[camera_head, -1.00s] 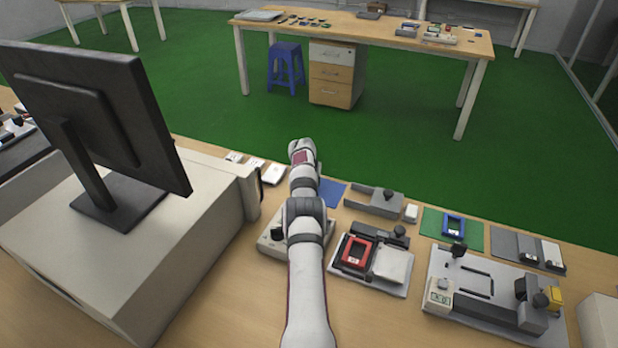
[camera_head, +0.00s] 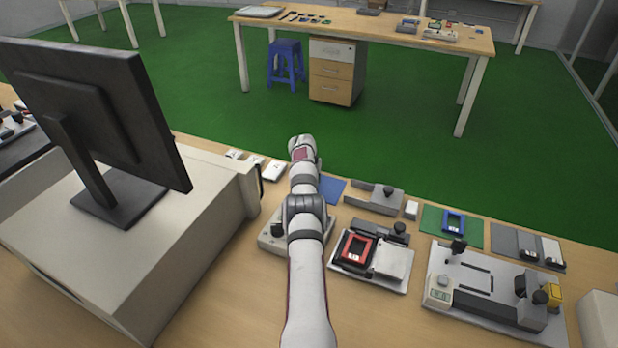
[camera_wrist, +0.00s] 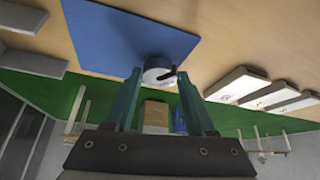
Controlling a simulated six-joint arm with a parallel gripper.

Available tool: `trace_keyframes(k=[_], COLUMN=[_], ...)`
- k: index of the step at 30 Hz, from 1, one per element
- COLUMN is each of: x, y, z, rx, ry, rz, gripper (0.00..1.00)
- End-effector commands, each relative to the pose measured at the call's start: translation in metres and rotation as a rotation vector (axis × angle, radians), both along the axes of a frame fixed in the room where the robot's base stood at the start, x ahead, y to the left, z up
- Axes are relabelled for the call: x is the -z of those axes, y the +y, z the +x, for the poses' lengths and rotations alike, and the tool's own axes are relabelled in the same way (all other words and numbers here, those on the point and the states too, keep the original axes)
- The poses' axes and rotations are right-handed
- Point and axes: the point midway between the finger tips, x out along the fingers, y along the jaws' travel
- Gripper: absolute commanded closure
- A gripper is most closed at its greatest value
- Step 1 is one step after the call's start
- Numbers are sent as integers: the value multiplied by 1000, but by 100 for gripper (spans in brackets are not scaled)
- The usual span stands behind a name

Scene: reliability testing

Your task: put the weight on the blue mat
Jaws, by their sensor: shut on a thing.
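The blue mat (camera_wrist: 115,38) lies flat on the table. In the wrist view the weight overlaps the mat's edge; I cannot tell whether it touches the mat. In the head view a part of the blue mat (camera_head: 332,189) shows just right of my arm, which hides the rest. The fingers and the weight are hidden there.
White boxes (camera_head: 273,170) lie left of my arm. A grey fixture (camera_head: 375,199) stands right of the mat. A device with a red frame (camera_head: 356,249) and a green mat (camera_head: 473,236) lie further right. A monitor (camera_head: 95,110) on a large case fills the left.

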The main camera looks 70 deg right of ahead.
Motion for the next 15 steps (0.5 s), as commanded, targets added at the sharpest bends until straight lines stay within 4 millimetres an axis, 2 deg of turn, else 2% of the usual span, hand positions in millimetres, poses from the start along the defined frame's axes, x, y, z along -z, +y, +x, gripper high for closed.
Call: trace_keyframes(k=[15], x=[5], y=[0], z=[0], rx=[0], ry=[0], rz=[-1], gripper=[100])
